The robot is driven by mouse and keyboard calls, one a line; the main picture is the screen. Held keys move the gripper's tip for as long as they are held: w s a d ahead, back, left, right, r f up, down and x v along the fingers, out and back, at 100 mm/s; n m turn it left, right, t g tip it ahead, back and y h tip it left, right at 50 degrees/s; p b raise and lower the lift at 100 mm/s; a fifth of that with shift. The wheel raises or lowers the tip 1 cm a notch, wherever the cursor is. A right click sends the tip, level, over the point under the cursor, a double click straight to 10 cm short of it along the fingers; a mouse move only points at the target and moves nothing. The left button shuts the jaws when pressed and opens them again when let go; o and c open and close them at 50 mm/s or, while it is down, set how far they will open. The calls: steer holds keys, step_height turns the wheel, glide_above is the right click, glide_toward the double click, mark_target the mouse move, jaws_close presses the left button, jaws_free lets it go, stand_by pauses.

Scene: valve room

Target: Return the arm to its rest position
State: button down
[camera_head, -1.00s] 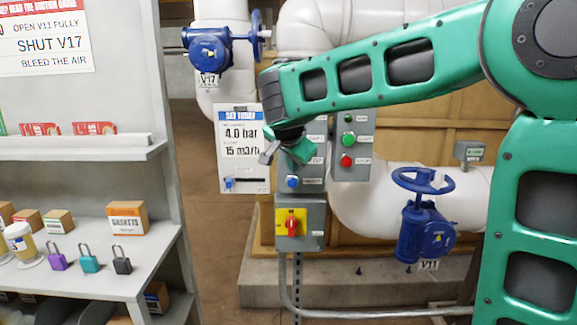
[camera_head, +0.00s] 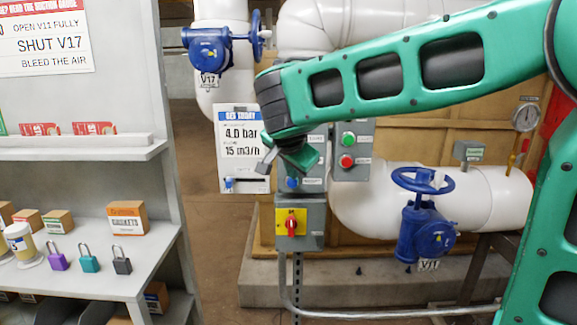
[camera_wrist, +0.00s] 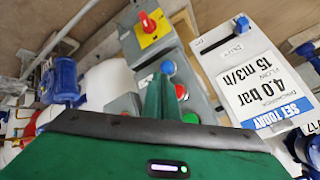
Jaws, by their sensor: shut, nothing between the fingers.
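My green arm reaches from the right edge across the upper part of the head view. In the wrist view, the green gripper body (camera_wrist: 160,150) fills the bottom of the picture, and no held thing shows.
Control boxes with green and red buttons (camera_head: 347,160) and a red-yellow switch (camera_head: 291,223) stand behind the gripper. The card (camera_head: 240,135) is close by. Blue valves V17 (camera_head: 208,48) and V11 (camera_head: 425,235) sit on white pipes. A shelf (camera_head: 100,265) with padlocks is at left.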

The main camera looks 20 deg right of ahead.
stand_by(0.3)
steer(key=s+d+f+n+g, duration=0.1)
steer(key=s+d+f+g, duration=0.1)
steer(key=s+d+f, duration=0.5)
steer(key=s+d+f+n+g, duration=0.2)
steer(key=s+d+g, duration=0.1)
steer(key=s+d, duration=0.75)
steer(key=s+f+n+g+y, duration=0.1)
steer(key=s+f, duration=0.3)
steer(key=s, duration=0.6)
steer(key=s+f+n+g+y, duration=0.1)
steer(key=s+f+g+y, duration=0.1)
steer(key=s, duration=0.8)
steer(key=shift+f+n+y, duration=0.4)
steer(key=shift+f, duration=0.45)
steer(key=shift+w+f, duration=0.25)
steer(key=shift+w, duration=0.4)
